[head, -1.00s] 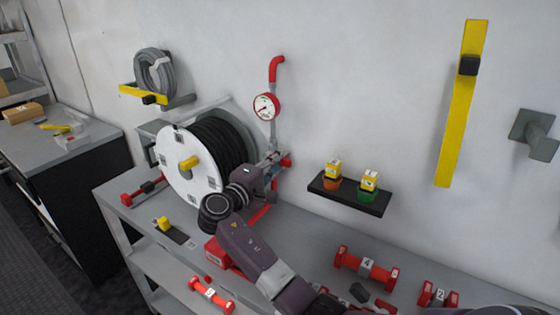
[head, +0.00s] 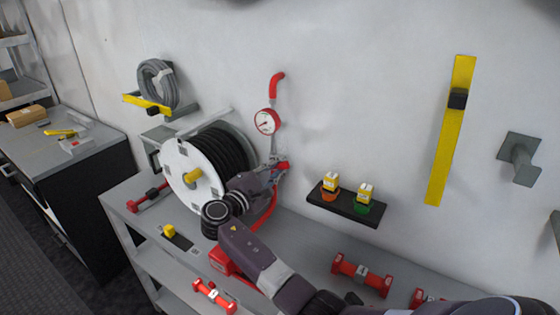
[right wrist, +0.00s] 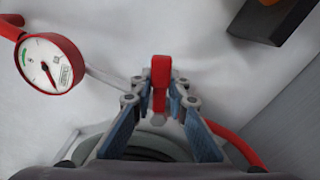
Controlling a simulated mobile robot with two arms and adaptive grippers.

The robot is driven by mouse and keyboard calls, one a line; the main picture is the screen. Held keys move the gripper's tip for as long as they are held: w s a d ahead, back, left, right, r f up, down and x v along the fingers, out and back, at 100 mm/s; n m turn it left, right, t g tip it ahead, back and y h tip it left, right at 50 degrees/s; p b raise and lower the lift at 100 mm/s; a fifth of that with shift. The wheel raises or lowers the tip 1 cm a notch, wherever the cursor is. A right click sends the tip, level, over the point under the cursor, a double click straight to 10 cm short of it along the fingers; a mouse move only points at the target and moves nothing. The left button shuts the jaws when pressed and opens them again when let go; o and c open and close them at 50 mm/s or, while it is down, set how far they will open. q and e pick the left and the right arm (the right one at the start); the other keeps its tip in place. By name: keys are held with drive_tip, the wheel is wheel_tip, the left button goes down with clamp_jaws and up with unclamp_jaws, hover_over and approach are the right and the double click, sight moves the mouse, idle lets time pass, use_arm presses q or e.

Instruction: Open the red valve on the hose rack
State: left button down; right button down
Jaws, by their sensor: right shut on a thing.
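The red valve (head: 283,165) is on the pipe below the pressure gauge, beside the hose reel. In the right wrist view its red handle (right wrist: 160,82) stands upright between the fingers. My right gripper (head: 276,168) is at the valve, and its fingers (right wrist: 160,104) are shut on the red handle. The gripper and wrist hide part of the valve and pipe in the head view. The hose rack's reel (head: 187,174) has a white disc, a yellow hub and black hose. My left gripper is not in view.
The red-rimmed gauge (head: 267,121) is just above the valve. A black wall shelf (head: 345,207) with two small yellow-topped items is close to the right. A red hose (head: 264,215) hangs below. Red dumbbell-like pieces (head: 362,275) lie on the grey bench.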

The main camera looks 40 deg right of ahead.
drive_tip(key=shift+w+a+r+n+p, duration=0.15)
drive_tip(key=shift+n+p, duration=0.55)
drive_tip(key=shift+n, duration=0.2)
drive_tip(key=c, duration=1.9)
unclamp_jaws()
drive_tip(key=shift+o, duration=0.3)
drive_tip(key=shift+r, duration=0.15)
drive_tip(key=v, duration=0.8)
